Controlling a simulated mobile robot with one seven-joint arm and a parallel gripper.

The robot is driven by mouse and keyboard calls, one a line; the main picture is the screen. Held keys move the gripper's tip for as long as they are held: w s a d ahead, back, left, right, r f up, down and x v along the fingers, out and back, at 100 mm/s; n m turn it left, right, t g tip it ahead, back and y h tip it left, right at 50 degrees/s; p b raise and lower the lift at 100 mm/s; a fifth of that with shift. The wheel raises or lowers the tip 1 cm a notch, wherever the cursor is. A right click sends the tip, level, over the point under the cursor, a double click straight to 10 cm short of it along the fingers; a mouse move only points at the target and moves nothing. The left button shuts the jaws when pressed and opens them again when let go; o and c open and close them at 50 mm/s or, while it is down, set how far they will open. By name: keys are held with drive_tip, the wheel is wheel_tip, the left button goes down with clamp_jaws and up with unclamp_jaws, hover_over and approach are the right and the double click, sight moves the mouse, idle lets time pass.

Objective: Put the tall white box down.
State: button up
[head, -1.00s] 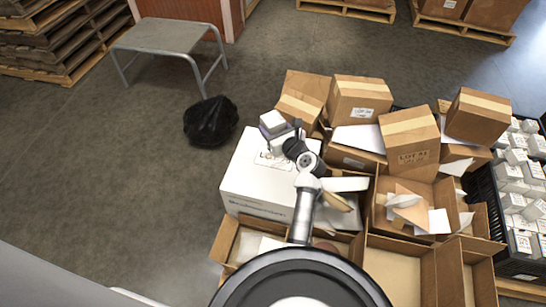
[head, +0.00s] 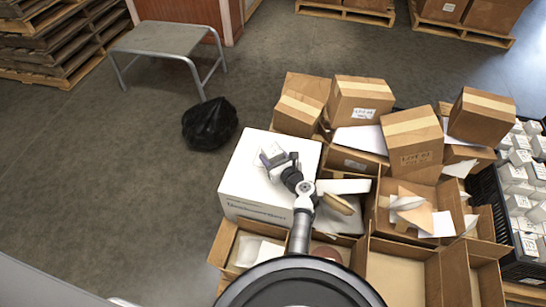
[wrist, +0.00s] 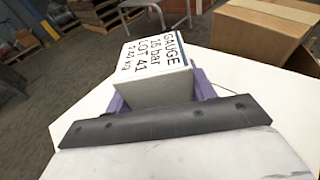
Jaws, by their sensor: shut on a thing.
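The tall white box (wrist: 156,65), labelled GAUGE 16 bar LOT 41, is held between the purple fingers of my gripper (wrist: 160,90) in the wrist view. In the head view the held box (head: 268,150) is small and partly hidden by my gripper (head: 273,158). My gripper is over the top of a large white carton (head: 245,182). I cannot tell whether the held box touches the carton top. The carton top around it is mostly bare.
Open cardboard boxes (head: 400,275) with paper and closed brown cartons (head: 411,140) crowd the right side. A black crate (head: 488,200) of small white boxes stands at far right. A black bag (head: 209,123) and a grey table (head: 165,37) are at left on open floor.

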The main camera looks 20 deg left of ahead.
drive_tip(key=shift+r, duration=0.1)
drive_tip(key=shift+f, duration=0.3)
drive_tip(key=o, duration=1.3)
drive_tip(key=shift+c, duration=0.2)
drive_tip(key=shift+r, duration=0.25)
drive_tip(key=v, duration=1.2)
drive_tip(key=shift+r, duration=0.1)
